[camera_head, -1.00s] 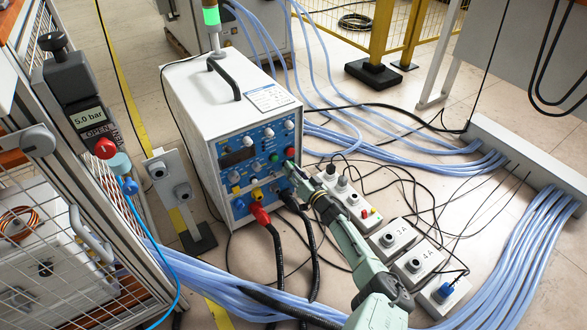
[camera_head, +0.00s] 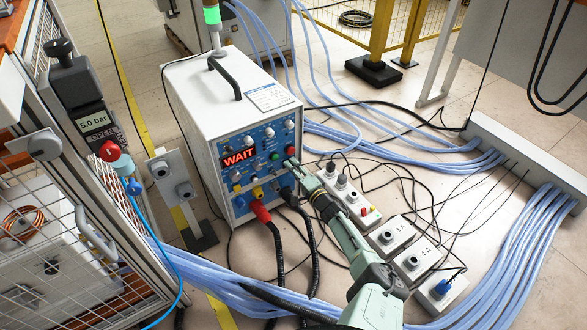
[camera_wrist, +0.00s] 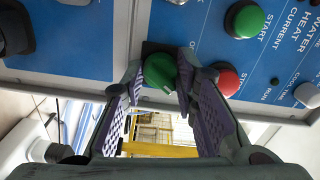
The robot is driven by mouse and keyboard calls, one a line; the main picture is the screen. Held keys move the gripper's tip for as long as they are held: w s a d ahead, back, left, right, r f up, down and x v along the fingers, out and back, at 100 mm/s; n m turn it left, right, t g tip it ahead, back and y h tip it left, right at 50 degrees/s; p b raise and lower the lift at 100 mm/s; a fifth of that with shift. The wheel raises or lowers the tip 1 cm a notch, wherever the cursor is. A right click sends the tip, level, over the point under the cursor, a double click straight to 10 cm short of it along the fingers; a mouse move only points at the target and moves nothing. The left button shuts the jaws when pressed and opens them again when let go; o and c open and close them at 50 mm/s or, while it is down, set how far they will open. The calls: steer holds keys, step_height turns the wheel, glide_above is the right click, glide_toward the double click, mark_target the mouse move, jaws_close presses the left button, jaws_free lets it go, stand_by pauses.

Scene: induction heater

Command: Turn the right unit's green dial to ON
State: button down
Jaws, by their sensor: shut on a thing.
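The white heater unit (camera_head: 195,105) stands in the middle of the head view, its blue front panel (camera_head: 229,180) facing the arm. Its display (camera_head: 240,157) is lit and reads "WAIT" in red. My gripper (camera_head: 291,164) reaches the panel's right side. In the wrist view the green dial (camera_wrist: 160,72) sits between the fingertips, and my gripper (camera_wrist: 160,84) is shut on it. A pale mark shows on the dial's lower face; its ON and OFF lettering is not clearly readable. In the head view the gripper covers the dial.
The green START button (camera_wrist: 243,20) and a red button (camera_wrist: 227,82) are close to the fingers. Red and black cable plugs (camera_head: 260,211) stick out below the panel. Small control boxes (camera_head: 391,235) stand on the floor at right. Blue hoses (camera_head: 220,282) cross the front.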

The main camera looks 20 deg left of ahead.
steer(key=shift+m, duration=0.8)
steer(key=c, duration=1.3)
jaws_free()
steer(key=shift+s, duration=0.1)
steer(key=shift+v, duration=5.95)
